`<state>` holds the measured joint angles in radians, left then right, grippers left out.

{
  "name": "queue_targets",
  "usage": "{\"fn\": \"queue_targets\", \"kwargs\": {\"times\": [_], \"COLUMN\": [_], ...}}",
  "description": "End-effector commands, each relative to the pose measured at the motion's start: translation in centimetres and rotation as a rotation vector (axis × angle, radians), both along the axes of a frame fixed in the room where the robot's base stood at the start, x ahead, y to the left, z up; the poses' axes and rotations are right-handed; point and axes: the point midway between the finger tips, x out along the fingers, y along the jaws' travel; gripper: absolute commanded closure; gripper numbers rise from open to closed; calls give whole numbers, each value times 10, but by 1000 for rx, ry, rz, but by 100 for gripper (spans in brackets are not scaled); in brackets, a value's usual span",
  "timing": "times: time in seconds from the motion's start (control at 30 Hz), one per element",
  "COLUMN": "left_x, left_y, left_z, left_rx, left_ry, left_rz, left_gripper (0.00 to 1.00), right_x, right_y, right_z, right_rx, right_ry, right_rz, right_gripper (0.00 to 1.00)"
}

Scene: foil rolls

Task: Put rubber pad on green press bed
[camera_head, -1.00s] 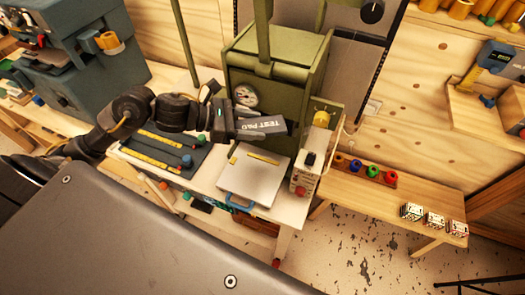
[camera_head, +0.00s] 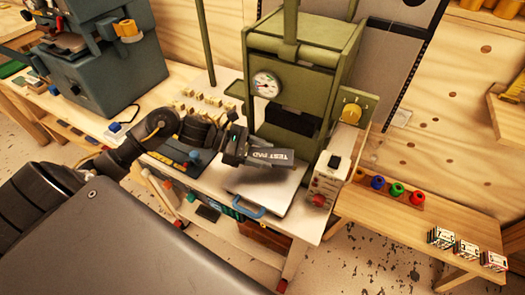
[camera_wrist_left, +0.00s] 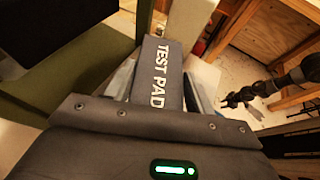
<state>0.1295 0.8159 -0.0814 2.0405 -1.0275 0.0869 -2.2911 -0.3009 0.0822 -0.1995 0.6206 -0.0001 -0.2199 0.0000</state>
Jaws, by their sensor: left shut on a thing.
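The rubber pad (camera_head: 272,157) is a dark grey block with white "TEST PAD" lettering. My left gripper (camera_head: 245,150) is shut on one end of it, and the pad sticks out to the right. In the left wrist view the pad (camera_wrist_left: 160,75) lies between my two fingers (camera_wrist_left: 158,88). The green press (camera_head: 303,65) stands behind the pad, with a round gauge and a dark opening. The pad is in front of that opening, above a light plate. The press bed is not clearly visible. A dark arm end, probably my right gripper (camera_wrist_left: 235,99), shows small in the left wrist view.
The light plate (camera_head: 280,195) with a blue handle lies below the pad. A control box (camera_head: 328,178) with a red knob stands to its right. A wooden bench (camera_head: 405,215) holds coloured rings and small printed blocks. A blue-grey machine (camera_head: 110,60) stands at the left.

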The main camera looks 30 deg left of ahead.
Motion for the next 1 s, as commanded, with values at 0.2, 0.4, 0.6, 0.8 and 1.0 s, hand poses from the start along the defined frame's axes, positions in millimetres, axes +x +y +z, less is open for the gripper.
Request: {"fn": "queue_targets", "kwargs": {"times": [0.2, 0.4, 0.6, 0.8, 1.0], "left_x": [0, 0, 0, 0, 0], "left_y": [0, 0, 0, 0, 0], "left_z": [-27, -41, -47, -47, -48], "left_rx": [-2, -2, -1, -1, -1], "left_ry": [1, 0, -1, -1, 0], "left_rz": [1, 1, 1, 1, 0], "left_gripper": [74, 74, 74, 74, 74], "right_x": [0, 0, 0, 0, 0], "right_y": [-1, -1, 0, 4, 5], "right_z": [-10, -15, -16, -16, -16], "right_rx": [-1, -1, 0, 4, 6], "right_ry": [1, 1, 1, 1, 1], "right_rz": [0, 1, 0, -1, -1], "right_gripper": [64, 64, 64, 64, 64]}}
